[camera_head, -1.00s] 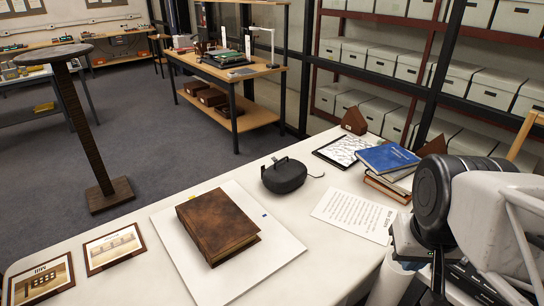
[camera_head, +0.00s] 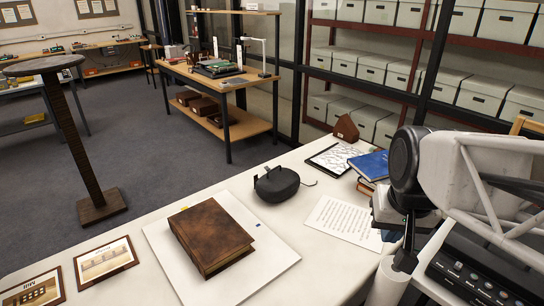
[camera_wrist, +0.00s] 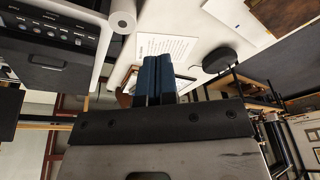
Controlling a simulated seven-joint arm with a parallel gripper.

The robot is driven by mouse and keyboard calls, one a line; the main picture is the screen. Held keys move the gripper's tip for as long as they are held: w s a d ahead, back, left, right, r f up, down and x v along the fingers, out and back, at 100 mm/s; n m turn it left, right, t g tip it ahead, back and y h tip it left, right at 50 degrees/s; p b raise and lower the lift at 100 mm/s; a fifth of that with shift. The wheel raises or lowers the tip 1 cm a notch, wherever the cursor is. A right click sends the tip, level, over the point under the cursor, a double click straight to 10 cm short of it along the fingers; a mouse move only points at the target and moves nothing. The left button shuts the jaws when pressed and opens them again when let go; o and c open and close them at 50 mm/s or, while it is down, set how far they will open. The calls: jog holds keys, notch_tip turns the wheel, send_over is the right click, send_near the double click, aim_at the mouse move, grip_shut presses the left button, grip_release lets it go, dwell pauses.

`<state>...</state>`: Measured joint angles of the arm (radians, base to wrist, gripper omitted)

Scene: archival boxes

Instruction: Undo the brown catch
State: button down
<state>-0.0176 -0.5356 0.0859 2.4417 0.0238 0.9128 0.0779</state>
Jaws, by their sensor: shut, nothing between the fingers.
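A brown leather-look book or book-shaped box (camera_head: 211,233) lies closed on a white board (camera_head: 275,260) on the table. I cannot make out a brown catch on it or elsewhere. Part of a brown object, likely this book, shows at the top right of the wrist view (camera_wrist: 288,14). My gripper (camera_wrist: 158,72) shows its two blue fingers side by side, shut and empty. It is apart from the book, to its right over the table's right side. In the head view my arm mostly hides the gripper.
A black case (camera_head: 280,182) with a cord stands behind the book. A printed sheet (camera_head: 343,220), a blue book (camera_head: 369,163) and a framed drawing (camera_head: 333,159) lie to the right. Two framed pictures (camera_head: 105,261) lie at front left. A black device with buttons (camera_head: 478,276) is at front right.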

jog(key=w+a+r+m+y, duration=0.1)
jog(key=w+a, duration=0.2)
jog(key=w, duration=0.6)
jog(key=w+a+m, duration=0.1)
jog(key=w+a, duration=0.1)
jog(key=w, duration=0.6)
jog(key=m+y, duration=0.2)
jog(key=m, duration=0.3)
send_over(257, 179)
jog(key=s+d, duration=0.3)
jog(key=d, duration=0.1)
notch_tip(257, 179, down, 23)
jog(key=shift+s+d+f, duration=0.1)
jog(key=shift+s+f, duration=0.1)
jog(key=shift+f, duration=0.1)
jog(key=shift+x, duration=4.9)
